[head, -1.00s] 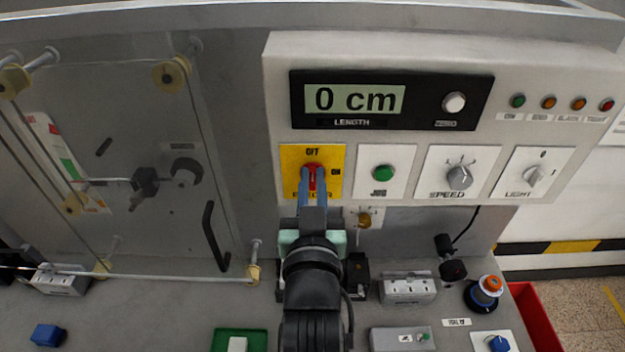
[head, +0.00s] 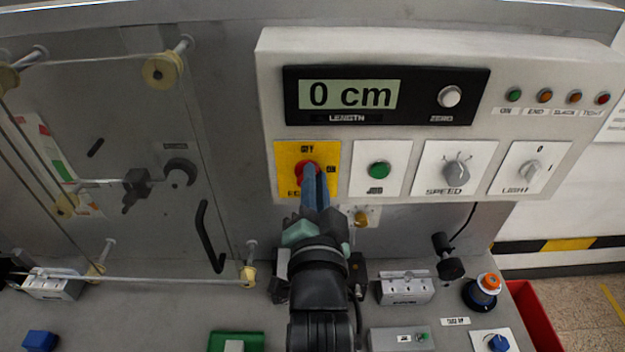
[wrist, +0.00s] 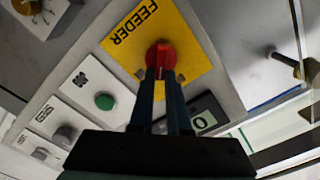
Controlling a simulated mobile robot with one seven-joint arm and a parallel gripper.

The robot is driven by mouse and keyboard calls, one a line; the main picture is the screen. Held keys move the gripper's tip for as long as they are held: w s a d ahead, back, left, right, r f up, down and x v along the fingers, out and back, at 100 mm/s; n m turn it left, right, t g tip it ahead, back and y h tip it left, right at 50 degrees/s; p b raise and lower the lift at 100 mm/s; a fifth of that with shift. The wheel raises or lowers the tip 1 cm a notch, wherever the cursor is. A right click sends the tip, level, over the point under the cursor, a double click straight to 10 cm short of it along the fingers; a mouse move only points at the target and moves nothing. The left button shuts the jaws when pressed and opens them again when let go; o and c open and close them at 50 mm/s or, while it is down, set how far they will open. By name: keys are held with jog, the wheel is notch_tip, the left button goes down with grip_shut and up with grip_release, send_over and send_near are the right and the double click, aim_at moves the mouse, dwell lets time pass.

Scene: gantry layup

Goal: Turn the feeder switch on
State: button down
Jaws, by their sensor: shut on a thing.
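The feeder switch is a red rotary knob (head: 302,170) on a yellow plate (head: 286,155) at the left end of the control panel. The plate reads OFF at the top and ON at the right. My gripper (head: 311,172) reaches up from below and is shut on the knob, its blue fingers covering part of it. In the wrist view the red knob (wrist: 160,55) shows between and beyond the fingertips of my gripper (wrist: 162,74). The exact direction of the knob's handle is hidden by the fingers.
The length display (head: 350,94) reads 0 cm. A green jog button (head: 379,170), speed knob (head: 456,173) and light knob (head: 531,171) lie to the right. A clear panel with rollers (head: 164,70) and a black handle (head: 208,237) stands left. A brass-coloured knob (head: 361,217) sits just below.

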jog(key=m, duration=0.4)
jog(key=shift+d+f+m, duration=0.2)
jog(key=shift+f+m, duration=0.05)
jog(key=shift+m, duration=0.15)
jog(key=shift+f+m+p, duration=0.15)
jog(key=shift+m, duration=0.95)
jog(key=shift+f+m+p, duration=0.15)
jog(key=shift+m, duration=0.95)
jog(key=c, duration=0.9)
grip_release()
jog(key=shift+s, duration=0.1)
jog(key=shift+s+b, duration=1.35)
jog(key=shift+s, duration=5.05)
